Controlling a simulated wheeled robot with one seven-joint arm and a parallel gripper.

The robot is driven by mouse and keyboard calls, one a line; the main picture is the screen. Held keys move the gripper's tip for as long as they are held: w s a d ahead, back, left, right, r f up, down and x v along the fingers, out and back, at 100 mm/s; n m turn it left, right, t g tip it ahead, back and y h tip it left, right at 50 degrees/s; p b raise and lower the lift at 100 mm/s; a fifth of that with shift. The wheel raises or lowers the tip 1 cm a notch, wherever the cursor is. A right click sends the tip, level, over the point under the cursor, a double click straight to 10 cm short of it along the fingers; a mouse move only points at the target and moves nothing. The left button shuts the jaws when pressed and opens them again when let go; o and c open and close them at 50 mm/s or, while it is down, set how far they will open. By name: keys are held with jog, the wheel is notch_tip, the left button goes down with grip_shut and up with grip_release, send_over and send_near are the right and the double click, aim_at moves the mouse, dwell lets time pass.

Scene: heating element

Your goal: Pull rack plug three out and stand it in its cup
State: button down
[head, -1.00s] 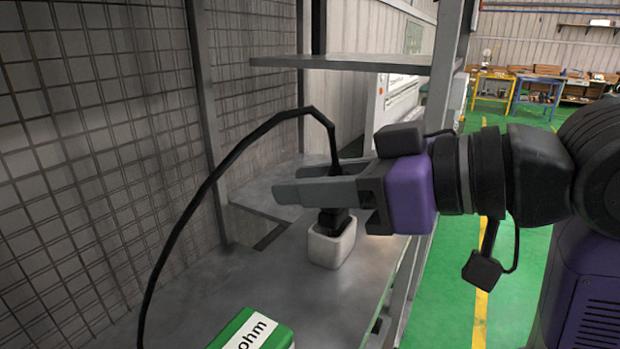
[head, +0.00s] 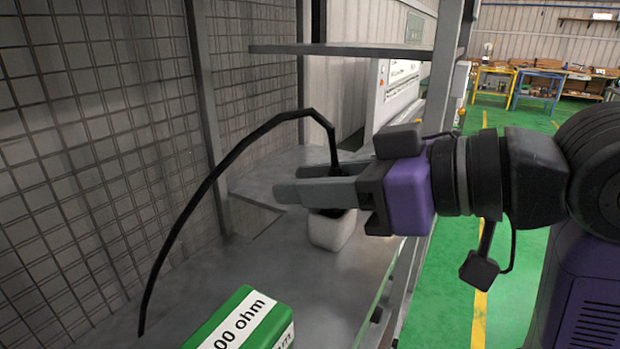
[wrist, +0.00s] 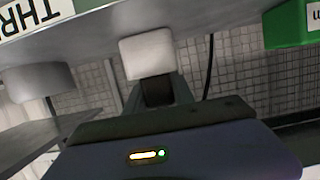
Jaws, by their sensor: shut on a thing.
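A white cup (head: 332,232) stands on the grey bench shelf. My gripper (head: 288,185) is shut on a black plug (head: 328,212) just above the cup. The plug's lower end is inside the cup's mouth, so whether it touches the bottom is hidden. A black cable (head: 205,190) rises from the plug and arcs over to the left. In the wrist view the cup (wrist: 148,55) sits straight ahead, with the dark plug (wrist: 157,92) between the fingers. A white label reading "THR" (wrist: 35,14) shows partly at that view's top left.
A green box marked "00 ohm" (head: 245,320) lies at the front of the bench. A mesh wall (head: 95,130) closes the left side. A grey upper shelf (head: 350,50) is above and behind my gripper. A rounded grey object (wrist: 25,82) is at the wrist view's left.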

jog(key=c, duration=1)
grip_release()
jog(key=shift+v, duration=3.9)
